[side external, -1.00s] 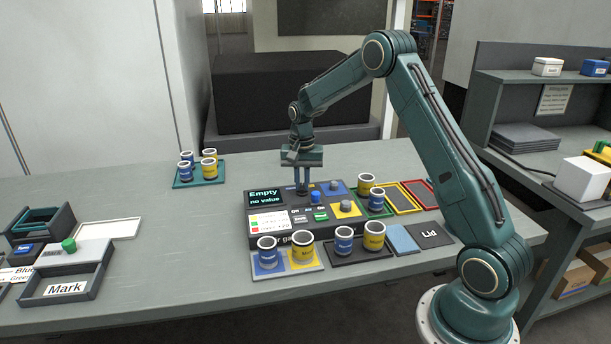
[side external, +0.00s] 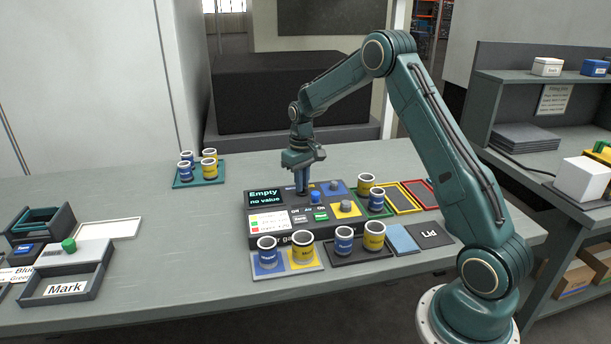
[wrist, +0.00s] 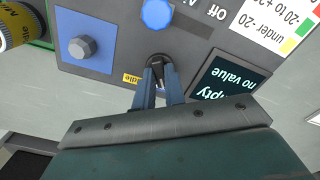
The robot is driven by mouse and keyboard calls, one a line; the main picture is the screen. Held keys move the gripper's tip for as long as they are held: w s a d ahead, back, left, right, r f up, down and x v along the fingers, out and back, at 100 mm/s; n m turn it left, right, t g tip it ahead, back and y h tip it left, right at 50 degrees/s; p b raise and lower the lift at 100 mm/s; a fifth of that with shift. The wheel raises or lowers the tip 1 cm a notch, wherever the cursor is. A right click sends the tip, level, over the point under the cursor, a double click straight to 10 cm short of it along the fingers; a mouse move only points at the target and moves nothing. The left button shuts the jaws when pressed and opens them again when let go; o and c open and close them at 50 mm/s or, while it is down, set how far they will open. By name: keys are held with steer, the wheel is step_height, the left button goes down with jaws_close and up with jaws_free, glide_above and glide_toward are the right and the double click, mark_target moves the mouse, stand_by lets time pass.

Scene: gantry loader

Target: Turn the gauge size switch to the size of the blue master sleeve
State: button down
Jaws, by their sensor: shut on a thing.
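The gauge (side external: 262,232) stands mid-table, and its display (side external: 265,197) reads "Empty no value". My gripper (side external: 303,188) points down at its top, with the fingers closed on a small dark switch knob (wrist: 157,61) beside the display. The wrist view shows the fingertips (wrist: 157,72) on either side of this knob. A small yellow label (wrist: 132,78) lies next to it; its text is too small to read surely. A blue sleeve (side external: 267,251) and a yellow sleeve (side external: 302,246) stand on a blue and yellow pad at the front; their lettering is unclear.
A blue round button (wrist: 157,13) sits close to the knob. Bins lie at the left. The table between teal tray and bins is mostly clear.

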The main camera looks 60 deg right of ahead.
steer(key=shift+n, duration=0.3)
steer(key=c, duration=1.5)
jaws_free()
steer(key=shift+o, duration=0.2)
steer(key=shift+r, duration=0.1)
step_height(320, 180, up, 14)
